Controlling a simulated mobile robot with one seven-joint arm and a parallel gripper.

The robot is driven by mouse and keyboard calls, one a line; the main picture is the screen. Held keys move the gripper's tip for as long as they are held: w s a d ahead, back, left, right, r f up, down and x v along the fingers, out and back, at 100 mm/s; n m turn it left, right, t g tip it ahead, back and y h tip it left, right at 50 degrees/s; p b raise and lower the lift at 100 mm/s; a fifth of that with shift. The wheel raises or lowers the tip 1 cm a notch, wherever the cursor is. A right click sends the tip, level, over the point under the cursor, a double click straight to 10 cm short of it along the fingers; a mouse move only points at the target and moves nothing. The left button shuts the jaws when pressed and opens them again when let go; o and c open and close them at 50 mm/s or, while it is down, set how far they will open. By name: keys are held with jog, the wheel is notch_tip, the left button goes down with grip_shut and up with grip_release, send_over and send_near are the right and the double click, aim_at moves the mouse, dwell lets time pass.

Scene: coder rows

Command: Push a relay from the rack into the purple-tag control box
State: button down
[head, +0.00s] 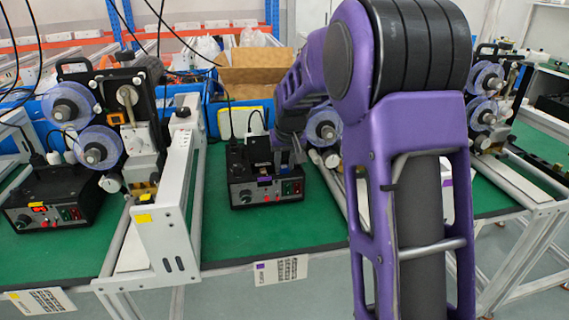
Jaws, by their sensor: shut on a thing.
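The purple-tag control box (267,192) is a black box with a lit front panel, standing on the green bench mat at the middle of the head view. Its purple tag (265,183) is on the front face. My purple arm reaches from the right foreground, and my gripper (287,155) is over the right part of the box's top. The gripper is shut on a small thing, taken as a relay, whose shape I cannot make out. Whether it touches the box cannot be told. I cannot pick out the rack with certainty.
A similar black box with a yellow tag (38,206) stands at the left. Machines with clear reels (98,147) and a white rail frame (166,225) flank the workspace. A cardboard box (257,72) is behind. Green mat (305,225) is bare in front of the purple-tag box.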

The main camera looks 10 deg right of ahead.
jog(key=shift+f, duration=0.25)
dwell(0.4)
jog(key=c, duration=0.5)
grip_release()
jog(key=shift+c, duration=0.2)
jog(key=p+v, duration=0.2)
jog(key=v, duration=1.5)
jog(key=shift+r+p, duration=0.2)
jog(key=shift+p, duration=0.1)
